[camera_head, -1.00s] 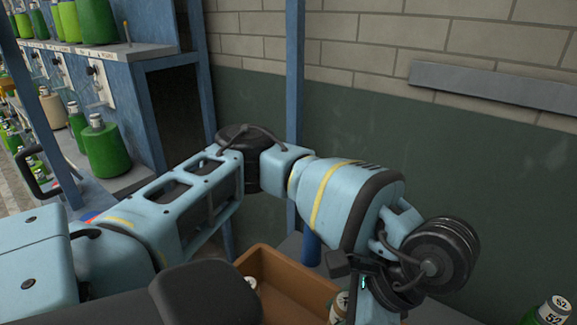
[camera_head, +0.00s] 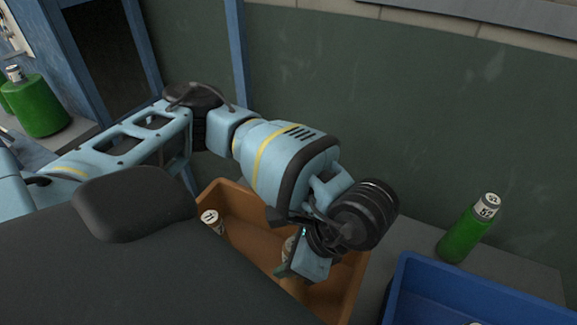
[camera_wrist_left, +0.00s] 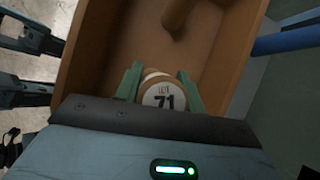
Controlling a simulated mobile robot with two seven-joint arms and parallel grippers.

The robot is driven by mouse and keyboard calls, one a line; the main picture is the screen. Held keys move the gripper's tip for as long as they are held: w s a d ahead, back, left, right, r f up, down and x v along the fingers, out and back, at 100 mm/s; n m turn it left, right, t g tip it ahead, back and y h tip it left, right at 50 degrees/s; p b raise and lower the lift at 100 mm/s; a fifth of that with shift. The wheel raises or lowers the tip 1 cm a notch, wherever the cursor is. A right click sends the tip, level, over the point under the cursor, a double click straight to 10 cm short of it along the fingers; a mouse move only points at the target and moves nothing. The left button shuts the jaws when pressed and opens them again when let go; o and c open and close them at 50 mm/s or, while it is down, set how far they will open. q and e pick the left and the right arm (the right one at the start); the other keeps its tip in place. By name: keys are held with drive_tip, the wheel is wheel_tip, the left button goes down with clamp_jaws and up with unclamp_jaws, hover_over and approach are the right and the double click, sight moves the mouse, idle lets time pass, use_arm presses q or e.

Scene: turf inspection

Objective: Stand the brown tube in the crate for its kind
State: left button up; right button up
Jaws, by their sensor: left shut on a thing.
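My left gripper (camera_head: 284,268) is over the brown crate (camera_head: 345,296), its lower part inside the outline of the crate. In the left wrist view its two green fingers (camera_wrist_left: 160,92) are shut on the brown tube (camera_wrist_left: 163,96), whose white cap reads "LOT 71". In the head view the held tube (camera_head: 289,248) is mostly hidden by the hand. The crate wall (camera_wrist_left: 100,45) surrounds it in the wrist view. I cannot tell whether the tube touches the crate floor. My right gripper is not clearly in view.
Another tube with a white cap (camera_head: 211,218) stands at the crate's left end; a brown tube (camera_wrist_left: 178,18) shows in the wrist view. A blue crate (camera_head: 412,275) is at right. A green tube labelled 52 (camera_head: 466,232) stands behind it, and the wall is close behind.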

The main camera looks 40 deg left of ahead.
use_arm(q)
drive_tip(key=shift+f, duration=1.9)
drive_tip(key=shift+f+b, duration=0.1)
drive_tip(key=shift+b, duration=0.2)
drive_tip(key=o, duration=1.2)
drive_tip(key=shift+r, duration=0.35)
drive_tip(key=v, duration=1.1)
drive_tip(key=shift+d+r, duration=0.25)
drive_tip(key=shift+r, duration=0.05)
drive_tip(key=shift+w, duration=0.15)
